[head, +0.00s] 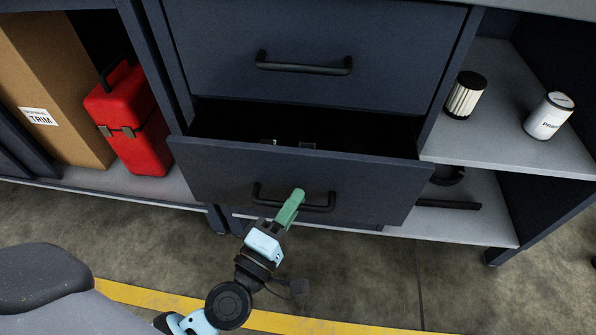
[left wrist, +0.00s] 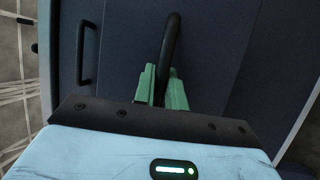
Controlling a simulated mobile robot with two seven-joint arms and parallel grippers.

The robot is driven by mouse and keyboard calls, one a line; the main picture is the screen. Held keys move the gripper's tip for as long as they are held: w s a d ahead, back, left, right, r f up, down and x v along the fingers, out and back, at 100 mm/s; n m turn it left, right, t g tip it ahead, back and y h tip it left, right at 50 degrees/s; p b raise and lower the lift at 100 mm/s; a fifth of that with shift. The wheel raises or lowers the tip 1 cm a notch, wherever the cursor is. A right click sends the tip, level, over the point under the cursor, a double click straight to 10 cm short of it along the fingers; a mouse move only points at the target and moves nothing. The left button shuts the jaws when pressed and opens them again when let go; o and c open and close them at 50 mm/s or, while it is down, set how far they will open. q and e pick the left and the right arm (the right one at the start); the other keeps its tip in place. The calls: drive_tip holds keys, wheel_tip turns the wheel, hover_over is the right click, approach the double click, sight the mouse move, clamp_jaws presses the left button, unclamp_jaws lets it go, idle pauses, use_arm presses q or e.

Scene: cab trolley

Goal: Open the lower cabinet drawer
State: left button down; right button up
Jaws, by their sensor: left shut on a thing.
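The lower cabinet drawer (head: 225,180) is dark blue-grey and stands pulled partly out, with its dark inside showing behind the front. Its black bar handle (head: 318,208) runs across the front. My left gripper (head: 292,203), with green fingers, is shut on this handle. In the left wrist view the green fingers (left wrist: 162,88) sit on either side of the black handle (left wrist: 171,42). The upper drawer (head: 300,35) is shut, and its handle (head: 304,68) is free. My right gripper is not in view.
A red toolbox (head: 135,125) and a cardboard box (head: 50,80) stand on the left shelf. A white can (head: 549,116) and a ribbed cylinder (head: 464,97) stand on the right shelf. Concrete floor with a yellow stripe (head: 130,293) lies in front.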

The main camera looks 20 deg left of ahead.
use_arm(q)
drive_tip(key=s+d, duration=0.3)
drive_tip(key=s, duration=1)
drive_tip(key=shift+s+d, duration=0.15)
drive_tip(key=shift+d, duration=0.2)
drive_tip(key=c, duration=1.8)
unclamp_jaws()
drive_tip(key=shift+o, duration=0.3)
drive_tip(key=shift+r, duration=0.1)
